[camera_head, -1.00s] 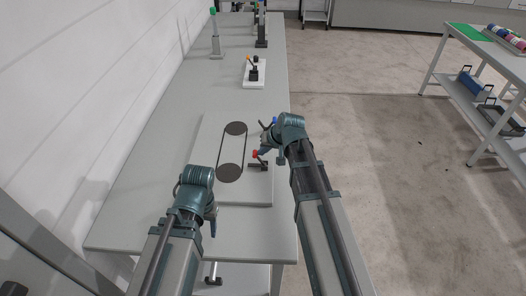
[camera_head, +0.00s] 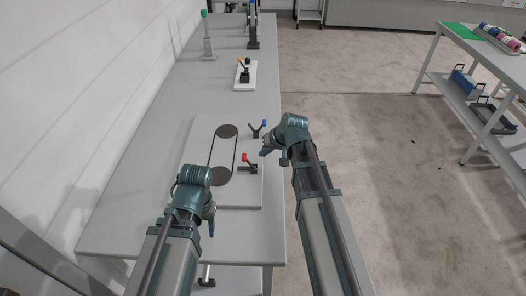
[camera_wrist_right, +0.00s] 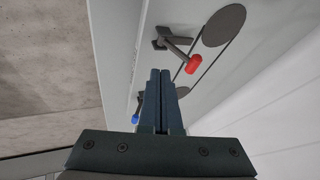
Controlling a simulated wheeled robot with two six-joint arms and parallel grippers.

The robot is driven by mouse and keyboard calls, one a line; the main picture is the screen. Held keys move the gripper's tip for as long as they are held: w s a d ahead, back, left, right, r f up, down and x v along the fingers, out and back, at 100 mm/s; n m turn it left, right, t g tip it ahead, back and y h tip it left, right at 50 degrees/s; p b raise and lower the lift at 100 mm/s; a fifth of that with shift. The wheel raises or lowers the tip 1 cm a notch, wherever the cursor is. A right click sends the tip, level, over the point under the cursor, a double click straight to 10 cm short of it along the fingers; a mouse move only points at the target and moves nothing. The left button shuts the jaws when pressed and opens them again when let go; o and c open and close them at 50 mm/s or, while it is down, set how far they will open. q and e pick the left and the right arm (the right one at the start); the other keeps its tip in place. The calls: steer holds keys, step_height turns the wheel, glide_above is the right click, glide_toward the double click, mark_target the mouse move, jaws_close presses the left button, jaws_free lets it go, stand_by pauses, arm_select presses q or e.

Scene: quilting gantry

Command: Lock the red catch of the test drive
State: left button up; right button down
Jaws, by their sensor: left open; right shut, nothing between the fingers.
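The test drive is a pale board (camera_head: 197,150) on the bench with two dark pulleys joined by a belt (camera_head: 209,150). The red catch (camera_head: 244,158) is a red-tipped lever on a dark base at the board's right side; it stands up at a tilt. It also shows in the right wrist view (camera_wrist_right: 193,64). My right gripper (camera_head: 265,152) is just right of the red catch, apart from it, shut and empty; its closed fingers show in the wrist view (camera_wrist_right: 160,75). My left gripper (camera_head: 211,228) is open near the board's front left corner, its fingers partly hidden.
A blue-tipped catch (camera_head: 263,124) stands on the board behind the red one, close to my right gripper. A white plate with an orange-tipped lever (camera_head: 240,62) and a green-topped post (camera_head: 205,14) stand farther back. The bench (camera_head: 165,110) is mostly clear on the left.

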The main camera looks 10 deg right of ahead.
steer(key=p+v, duration=0.7)
steer(key=v, duration=0.2)
steer(key=shift+a, duration=0.35)
steer(key=shift+w, duration=0.1)
steer(key=s+a+f+n+g+h+b, duration=0.2)
steer(key=s+a+f+g, duration=0.1)
steer(key=s+a, duration=0.4)
steer(key=s+a+f+n+g+h+b, duration=0.2)
steer(key=s+a, duration=0.5)
steer(key=s, duration=0.5)
step_height(320, 180, down, 3)
steer(key=shift+a+r+n+g+b, duration=0.2)
steer(key=shift+n+g+b, duration=0.15)
steer(key=shift+n, duration=0.45)
